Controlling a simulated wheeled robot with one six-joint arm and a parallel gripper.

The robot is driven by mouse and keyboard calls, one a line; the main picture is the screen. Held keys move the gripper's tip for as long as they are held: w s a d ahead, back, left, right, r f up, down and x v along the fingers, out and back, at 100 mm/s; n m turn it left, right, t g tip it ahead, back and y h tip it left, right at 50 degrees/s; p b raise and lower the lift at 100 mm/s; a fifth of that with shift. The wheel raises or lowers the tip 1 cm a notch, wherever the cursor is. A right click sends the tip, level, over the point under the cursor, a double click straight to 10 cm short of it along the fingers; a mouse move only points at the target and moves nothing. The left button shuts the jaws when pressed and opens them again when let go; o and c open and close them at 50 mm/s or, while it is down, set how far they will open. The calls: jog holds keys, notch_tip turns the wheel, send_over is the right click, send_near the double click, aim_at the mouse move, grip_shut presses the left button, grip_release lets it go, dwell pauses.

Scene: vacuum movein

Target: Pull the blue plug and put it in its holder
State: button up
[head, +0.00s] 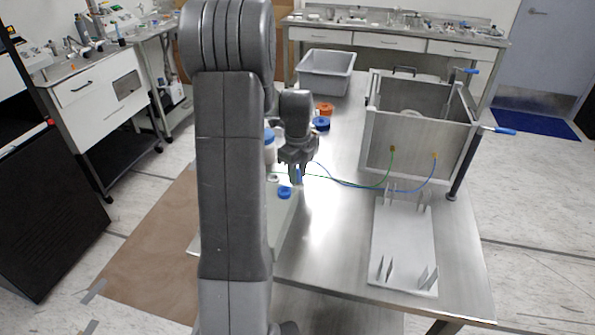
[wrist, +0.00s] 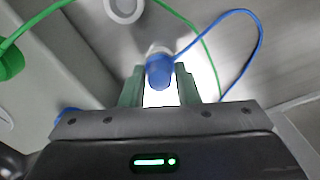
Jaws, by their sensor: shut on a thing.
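My gripper (head: 297,172) is shut on the blue plug (wrist: 160,71), which sits between the two green fingers in the wrist view. A pale grey cylindrical part shows just beyond the plug; I cannot tell whether the plug touches it or is apart from it. The blue cable (wrist: 243,12) loops from the plug to the right, and in the head view it runs to the front of the metal box (head: 415,148). A blue round piece (head: 284,192) lies just below my gripper in the head view; I cannot tell whether it is the plug's holder.
A green plug (wrist: 10,62) with a green cable is at the left in the wrist view. A white ring (wrist: 123,8) is near the top. A grey plate with upright fins (head: 404,245) lies on the table. Orange (head: 325,108) and blue (head: 321,124) round pieces and a grey bin (head: 325,72) stand behind.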

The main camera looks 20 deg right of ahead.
aim_at(298, 169)
jog(key=shift+f, duration=0.15)
jog(key=o, duration=1.5)
jog(key=shift+o, duration=0.2)
notch_tip(298, 169, up, 16)
jog(key=p, duration=1.1)
jog(key=shift+p, duration=0.4)
notch_tip(298, 169, down, 11)
jog(key=b, duration=0.8)
jog(key=shift+f, duration=0.1)
